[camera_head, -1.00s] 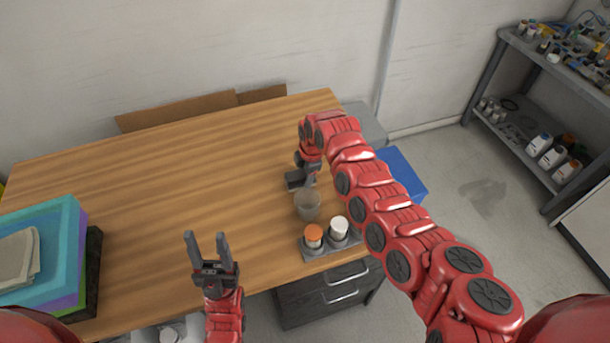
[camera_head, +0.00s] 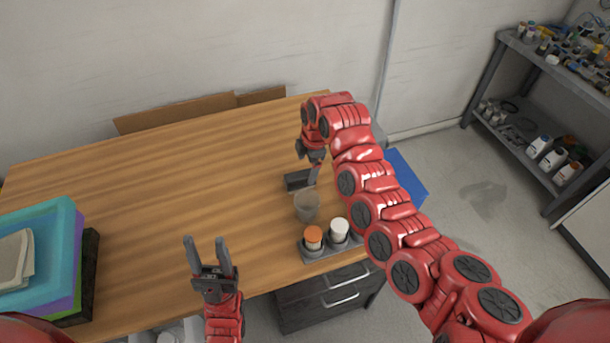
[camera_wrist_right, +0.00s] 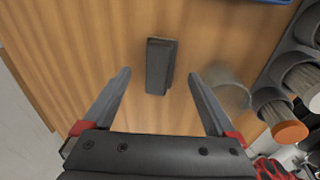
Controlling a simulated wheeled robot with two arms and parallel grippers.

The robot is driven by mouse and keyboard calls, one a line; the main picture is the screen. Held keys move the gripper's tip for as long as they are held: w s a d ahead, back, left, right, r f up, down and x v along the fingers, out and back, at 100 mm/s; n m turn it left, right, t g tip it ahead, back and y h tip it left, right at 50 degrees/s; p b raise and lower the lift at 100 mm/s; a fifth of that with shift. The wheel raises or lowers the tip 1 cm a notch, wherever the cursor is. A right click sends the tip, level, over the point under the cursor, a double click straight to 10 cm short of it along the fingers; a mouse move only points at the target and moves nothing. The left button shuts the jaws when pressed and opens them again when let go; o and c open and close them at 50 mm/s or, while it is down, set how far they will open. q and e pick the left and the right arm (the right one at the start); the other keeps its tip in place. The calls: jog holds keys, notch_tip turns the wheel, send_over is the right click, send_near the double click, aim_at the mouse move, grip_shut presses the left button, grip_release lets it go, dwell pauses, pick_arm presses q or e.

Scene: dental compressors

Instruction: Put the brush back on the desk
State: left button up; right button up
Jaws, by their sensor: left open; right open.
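In the right wrist view the brush (camera_wrist_right: 159,66) lies between and beyond my fingertips, touching neither. My right gripper (camera_head: 315,172) is open and empty above the desk, just over the brush; it also shows in the wrist view (camera_wrist_right: 160,73). My left gripper (camera_head: 205,240) is open and empty over the desk's front edge.
The translucent cup (camera_head: 306,207) stands close to the brush. Stacked trays (camera_head: 50,250) with a cloth fill the left end. The desk's middle is clear.

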jog(key=b+v, duration=0.1)
jog(key=v, duration=0.5)
jog(key=shift+r, duration=0.1)
